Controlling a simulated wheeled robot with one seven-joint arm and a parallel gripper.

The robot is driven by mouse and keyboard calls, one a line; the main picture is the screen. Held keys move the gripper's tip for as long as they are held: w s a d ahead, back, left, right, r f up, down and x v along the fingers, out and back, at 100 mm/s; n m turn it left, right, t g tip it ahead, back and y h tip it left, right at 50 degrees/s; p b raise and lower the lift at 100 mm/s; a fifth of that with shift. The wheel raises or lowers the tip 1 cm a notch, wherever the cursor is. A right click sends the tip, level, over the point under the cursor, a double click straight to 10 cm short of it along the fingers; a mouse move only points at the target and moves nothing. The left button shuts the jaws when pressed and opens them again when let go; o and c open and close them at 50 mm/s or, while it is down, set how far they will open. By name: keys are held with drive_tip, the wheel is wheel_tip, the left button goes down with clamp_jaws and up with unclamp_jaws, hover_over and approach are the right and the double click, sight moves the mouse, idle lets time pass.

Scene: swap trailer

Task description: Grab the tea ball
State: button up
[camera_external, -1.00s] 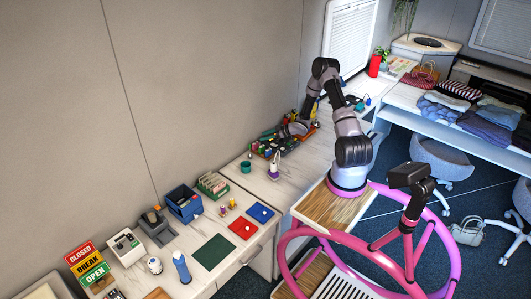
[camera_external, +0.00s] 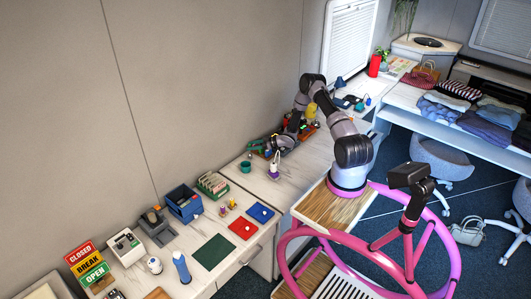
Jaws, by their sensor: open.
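My gripper (camera_external: 273,150) is low over the cluttered patch at the far end of the wall-side counter (camera_external: 318,153). It is open, with its fingers small and partly lost against the clutter. I cannot make out a tea ball for certain; it may be among the small items there or hidden behind my gripper and wrist. I cannot tell whether the fingers touch anything.
A green cup (camera_external: 245,167) and a white-and-purple bottle (camera_external: 274,170) stand close to my gripper. A blue bin (camera_external: 184,204), a red mat (camera_external: 243,228) and a dark green mat (camera_external: 214,252) lie nearer. The counter right of the bottle is bare.

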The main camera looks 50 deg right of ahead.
drive_tip(key=shift+x, duration=0.8)
clamp_jaws()
idle(0.8)
